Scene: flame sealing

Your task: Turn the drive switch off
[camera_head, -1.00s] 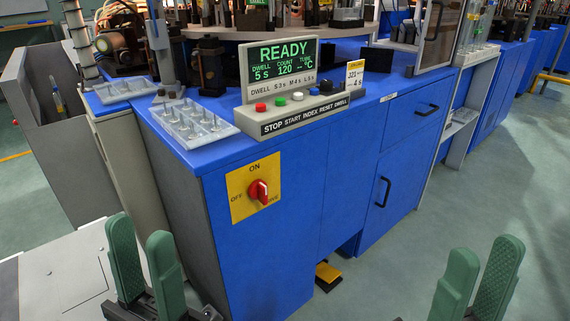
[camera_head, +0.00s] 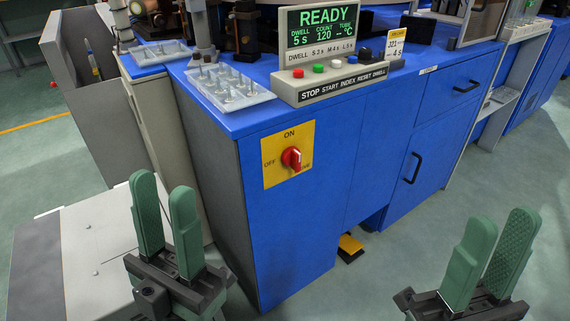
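The drive switch (camera_head: 291,158) is a red rotary knob on a yellow plate (camera_head: 273,172) on the front of the blue cabinet. The plate reads ON at the top and OFF at the left; the lower right label is partly hidden by the knob. The knob's light pointer mark appears tilted, and I cannot tell its exact setting. My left gripper (camera_head: 168,222), with green fingers, is open and empty, left of and below the switch, apart from it. My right gripper (camera_head: 493,258) is open and empty at the lower right, far from the switch.
A control panel (camera_head: 330,89) with several buttons and a READY display (camera_head: 323,29) stands on the blue cabinet (camera_head: 340,140). A clear tray (camera_head: 228,88) sits left of it. A yellow and black pedal (camera_head: 350,247) is on the floor. Open floor lies in front of the cabinet.

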